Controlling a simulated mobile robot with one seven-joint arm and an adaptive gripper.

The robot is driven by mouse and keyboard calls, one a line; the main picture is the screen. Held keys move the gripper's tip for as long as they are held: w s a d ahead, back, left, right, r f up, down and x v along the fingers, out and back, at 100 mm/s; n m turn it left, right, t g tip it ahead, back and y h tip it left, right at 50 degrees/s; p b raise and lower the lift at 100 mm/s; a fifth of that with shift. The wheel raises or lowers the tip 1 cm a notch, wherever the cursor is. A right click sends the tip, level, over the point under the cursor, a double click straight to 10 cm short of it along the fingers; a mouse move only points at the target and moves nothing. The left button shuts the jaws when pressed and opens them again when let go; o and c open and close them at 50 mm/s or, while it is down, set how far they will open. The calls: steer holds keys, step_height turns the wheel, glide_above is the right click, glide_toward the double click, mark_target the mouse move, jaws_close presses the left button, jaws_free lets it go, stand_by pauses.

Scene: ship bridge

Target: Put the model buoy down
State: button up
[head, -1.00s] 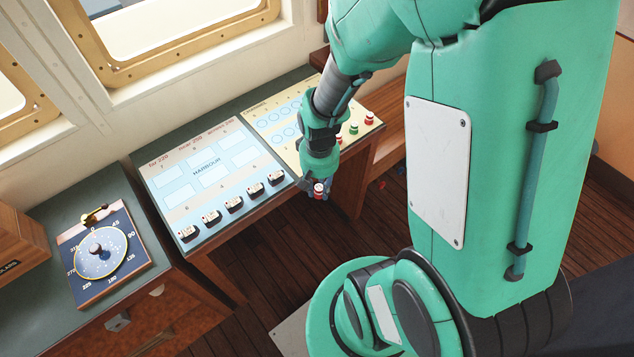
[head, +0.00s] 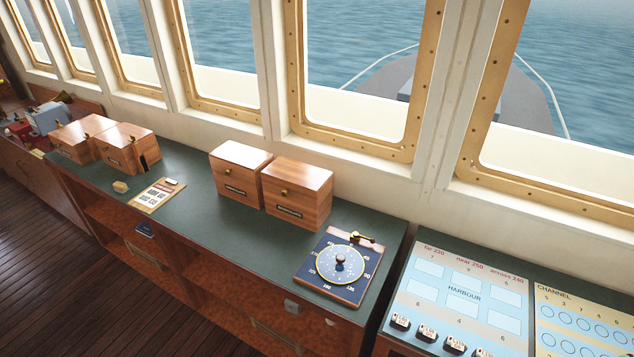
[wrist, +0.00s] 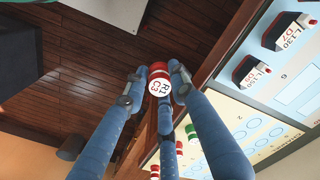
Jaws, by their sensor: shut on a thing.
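The model buoy (wrist: 160,87) is red and white, with a white top marked R1 C3, in the middle of the wrist view. My gripper (wrist: 157,75) has its blue fingers closed around it and holds it beside the edge of the board table, with the wooden floor showing beyond. The CHANNEL board (wrist: 245,135) with its blue circles lies at the right of the wrist view; its corner also shows in the head view (head: 575,315). A green buoy (wrist: 191,131) stands on the board.
The HARBOUR board (head: 462,290) carries several model ships along its near edge. Left of it, the green counter holds a compass-like dial board (head: 338,268), wooden boxes (head: 297,192) and a clipboard (head: 158,195). Bare counter lies between the clipboard and boxes.

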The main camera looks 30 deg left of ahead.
steer(key=shift+w, duration=0.1)
